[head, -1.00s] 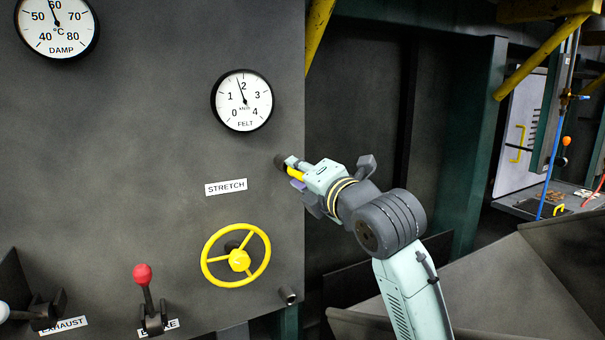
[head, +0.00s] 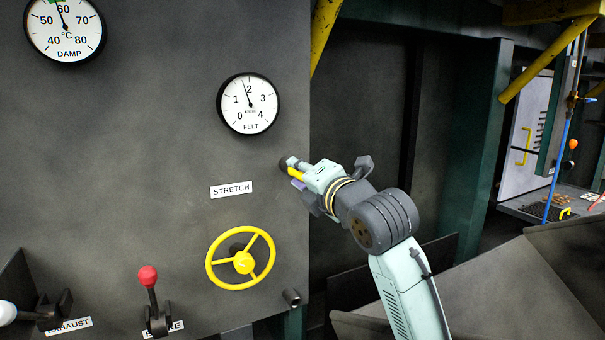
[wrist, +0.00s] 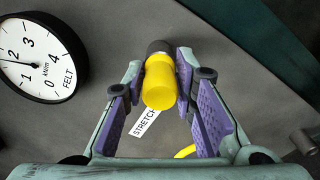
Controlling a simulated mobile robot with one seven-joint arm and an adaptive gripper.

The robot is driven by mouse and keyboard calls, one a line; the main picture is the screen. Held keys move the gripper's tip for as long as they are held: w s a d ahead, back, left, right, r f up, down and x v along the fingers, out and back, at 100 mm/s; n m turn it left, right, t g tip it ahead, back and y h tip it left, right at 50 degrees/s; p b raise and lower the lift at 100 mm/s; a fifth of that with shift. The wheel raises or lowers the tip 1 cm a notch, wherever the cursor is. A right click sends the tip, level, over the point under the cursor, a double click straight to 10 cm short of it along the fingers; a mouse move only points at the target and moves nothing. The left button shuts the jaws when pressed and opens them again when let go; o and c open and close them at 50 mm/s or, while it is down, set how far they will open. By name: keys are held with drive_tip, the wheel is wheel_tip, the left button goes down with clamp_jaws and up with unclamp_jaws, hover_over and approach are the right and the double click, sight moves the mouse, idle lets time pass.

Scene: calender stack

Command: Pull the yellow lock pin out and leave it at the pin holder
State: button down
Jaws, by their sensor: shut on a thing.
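The yellow lock pin (wrist: 160,82) is between the fingers of my gripper (wrist: 161,68) in the wrist view. My gripper is shut on it. A dark cylindrical piece (wrist: 158,47) sits at the pin's far end; I cannot tell whether it is part of the pin or a socket on the panel. In the head view my gripper (head: 296,171) is beside the right edge of the grey panel, above and right of the yellow wheel. The yellow pin (head: 295,173) shows only in part there. I cannot pick out the pin holder with certainty.
The panel carries the FELT gauge (head: 248,104), STRETCH label (head: 231,189), yellow handwheel (head: 241,258) and red-knobbed lever (head: 149,279). A short dark tube (head: 291,298) sticks out low near its right edge. A dark recess (head: 360,130) lies right of the panel.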

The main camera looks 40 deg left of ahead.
drive_tip(key=c, duration=1.2)
unclamp_jaws()
drive_tip(key=shift+o, duration=1.2)
drive_tip(key=b+v, duration=0.1)
drive_tip(key=v, duration=0.6)
drive_tip(key=shift+d, duration=0.1)
